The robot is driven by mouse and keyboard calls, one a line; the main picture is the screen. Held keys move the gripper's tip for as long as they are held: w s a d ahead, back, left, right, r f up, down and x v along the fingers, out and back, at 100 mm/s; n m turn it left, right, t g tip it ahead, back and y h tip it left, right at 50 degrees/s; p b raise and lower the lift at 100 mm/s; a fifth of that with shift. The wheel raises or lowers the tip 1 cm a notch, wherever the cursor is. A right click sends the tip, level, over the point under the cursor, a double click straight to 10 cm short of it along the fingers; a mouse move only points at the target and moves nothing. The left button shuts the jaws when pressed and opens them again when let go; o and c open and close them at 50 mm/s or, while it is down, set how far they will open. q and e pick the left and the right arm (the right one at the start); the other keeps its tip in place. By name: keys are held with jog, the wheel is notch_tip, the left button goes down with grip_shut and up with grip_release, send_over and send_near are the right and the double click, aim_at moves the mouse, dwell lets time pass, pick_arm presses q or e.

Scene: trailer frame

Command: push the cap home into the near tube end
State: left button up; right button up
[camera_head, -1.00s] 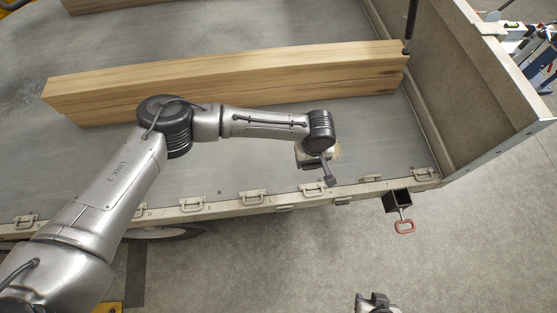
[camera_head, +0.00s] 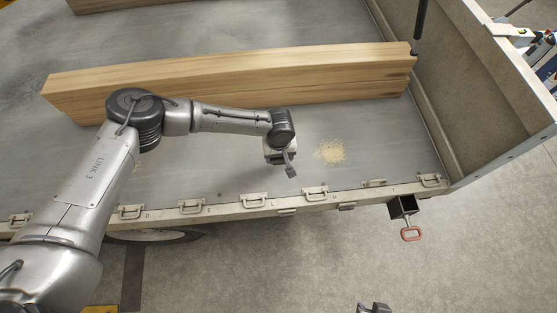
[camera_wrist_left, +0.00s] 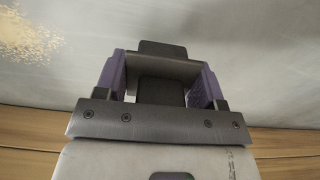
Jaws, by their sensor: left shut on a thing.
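My left gripper (camera_head: 287,166) is over the trailer bed near its near side, left of the sawdust. In the left wrist view its two purple fingers (camera_wrist_left: 160,75) are shut on a black, blocky piece (camera_wrist_left: 162,48), which looks like the cap. A dark square tube end (camera_head: 403,206) sticks out below the trailer's near edge, to the right of and apart from the gripper. A red-handled fitting (camera_head: 411,233) hangs at it. A small part of what may be my right gripper shows at the bottom edge (camera_head: 374,308); its fingers are hidden.
Long timber beams (camera_head: 240,80) lie across the trailer bed behind my left arm. Sawdust (camera_head: 332,152) lies on the bed. Latches (camera_head: 315,192) line the trailer's near edge, and a headboard (camera_head: 480,90) stands at the right. The floor in front is clear.

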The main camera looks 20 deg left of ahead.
aim_at(279, 161)
pick_arm(q)
jog(key=shift+a+f, duration=0.1)
jog(key=shift+f, duration=0.2)
jog(key=shift+f+b, duration=0.55)
jog(key=shift+f, duration=0.4)
jog(key=shift+f+p, duration=0.25)
jog(key=shift+p, duration=0.3)
jog(key=shift+f, duration=0.3)
jog(key=shift+f, duration=0.15)
jog(key=o, duration=1.1)
jog(key=shift+f, duration=0.1)
